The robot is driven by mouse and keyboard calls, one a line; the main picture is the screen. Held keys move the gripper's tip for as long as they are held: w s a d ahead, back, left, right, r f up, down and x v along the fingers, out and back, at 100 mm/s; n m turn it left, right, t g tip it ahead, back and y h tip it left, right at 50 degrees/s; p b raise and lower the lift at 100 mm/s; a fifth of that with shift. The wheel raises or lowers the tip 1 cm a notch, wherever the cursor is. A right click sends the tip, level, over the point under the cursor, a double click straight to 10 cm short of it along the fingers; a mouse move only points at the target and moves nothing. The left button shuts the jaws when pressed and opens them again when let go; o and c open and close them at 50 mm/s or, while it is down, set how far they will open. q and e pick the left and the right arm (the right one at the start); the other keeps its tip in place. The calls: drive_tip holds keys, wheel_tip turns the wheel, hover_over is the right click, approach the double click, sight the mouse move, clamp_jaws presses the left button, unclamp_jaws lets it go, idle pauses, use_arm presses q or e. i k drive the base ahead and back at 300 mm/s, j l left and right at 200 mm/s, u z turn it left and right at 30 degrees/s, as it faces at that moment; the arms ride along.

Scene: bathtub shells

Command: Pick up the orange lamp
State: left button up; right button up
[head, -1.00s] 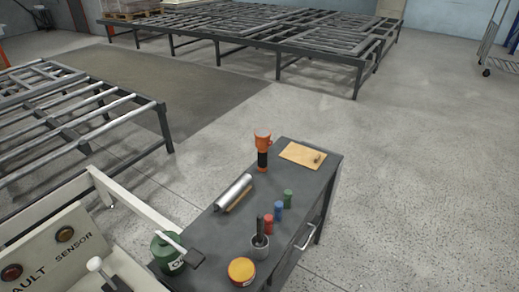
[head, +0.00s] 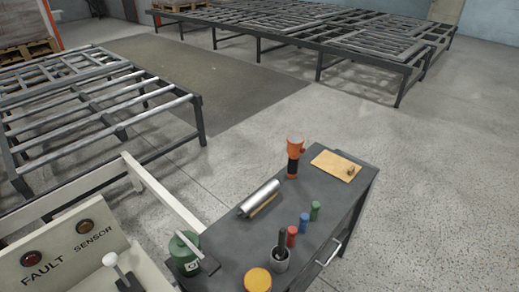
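The orange lamp (head: 295,150) stands upright on the dark grey workbench (head: 232,234), toward its far end. It has an orange head and a black grip with an orange base. A silver cylinder (head: 260,197) lies in front of it to the left, and a wooden board (head: 336,165) lies to its right. Nothing is touching the lamp. Neither of my grippers is in the head view.
Green, blue and red small cylinders (head: 304,221) stand along the bench's right side. A grey cup (head: 279,259), a yellow-topped can (head: 257,280) and a green canister (head: 185,252) are nearer. A control panel (head: 60,260) stands at left. Floor right of the bench is clear.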

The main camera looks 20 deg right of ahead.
sight(295, 141)
drive_tip(key=i+l+u, duration=0.15)
drive_tip(key=l+u, duration=0.25)
drive_tip(key=l, duration=0.35)
drive_tip(key=l+u, duration=0.4)
drive_tip(key=l, duration=0.4)
